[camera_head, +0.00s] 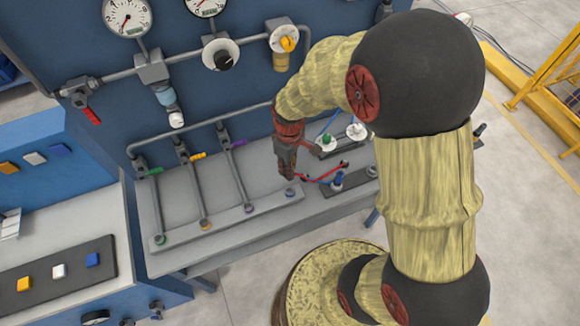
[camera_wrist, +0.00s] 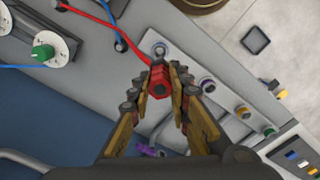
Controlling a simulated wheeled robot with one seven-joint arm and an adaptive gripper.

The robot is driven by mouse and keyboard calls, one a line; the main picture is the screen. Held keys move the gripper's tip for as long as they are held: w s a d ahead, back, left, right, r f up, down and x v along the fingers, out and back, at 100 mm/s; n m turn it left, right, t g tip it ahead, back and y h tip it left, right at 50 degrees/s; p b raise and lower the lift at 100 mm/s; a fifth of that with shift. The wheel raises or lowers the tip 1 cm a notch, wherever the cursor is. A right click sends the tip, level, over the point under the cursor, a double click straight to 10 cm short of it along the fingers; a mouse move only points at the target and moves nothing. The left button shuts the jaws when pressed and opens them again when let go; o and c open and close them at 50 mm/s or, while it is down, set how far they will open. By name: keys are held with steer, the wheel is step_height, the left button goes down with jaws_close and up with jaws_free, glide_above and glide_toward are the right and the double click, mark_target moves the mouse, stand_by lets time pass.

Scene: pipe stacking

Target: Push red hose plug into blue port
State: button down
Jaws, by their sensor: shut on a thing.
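My gripper (camera_wrist: 160,82) is shut on the red hose plug (camera_wrist: 161,85), which sits between its fingertips in the wrist view. The red hose (camera_wrist: 108,24) runs from the plug to the upper left. The blue port (camera_wrist: 160,48) is a round fitting on the grey rail, just past the plug's tip; they look apart in this view. In the head view, my gripper (camera_head: 286,168) points down above the bench, close behind the blue port (camera_head: 290,192) at the rail's right end. The plug is mostly hidden there by the fingers.
The rail (camera_head: 228,216) also carries purple (camera_head: 248,208), orange (camera_head: 205,225) and green (camera_head: 160,240) ports, with pipes leading back. A dark strip with a blue fitting (camera_head: 337,180) and a white knob with a green centre (camera_head: 326,141) stand to the right. Gauges and valves line the wall panel.

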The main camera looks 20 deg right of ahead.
step_height(320, 180, down, 7)
steer(key=b, duration=0.5)
steer(key=shift+d+f, duration=0.1)
steer(key=shift+f, duration=0.1)
steer(key=shift+f+b, duration=0.9)
steer(key=shift+f, duration=0.7)
stand_by(0.7)
steer(key=c, duration=1.6)
jaws_free()
steer(key=shift+c, duration=0.2)
steer(key=shift+o, duration=0.3)
steer(key=shift+r, duration=0.1)
step_height(320, 180, up, 12)
steer(key=shift+f, duration=0.1)
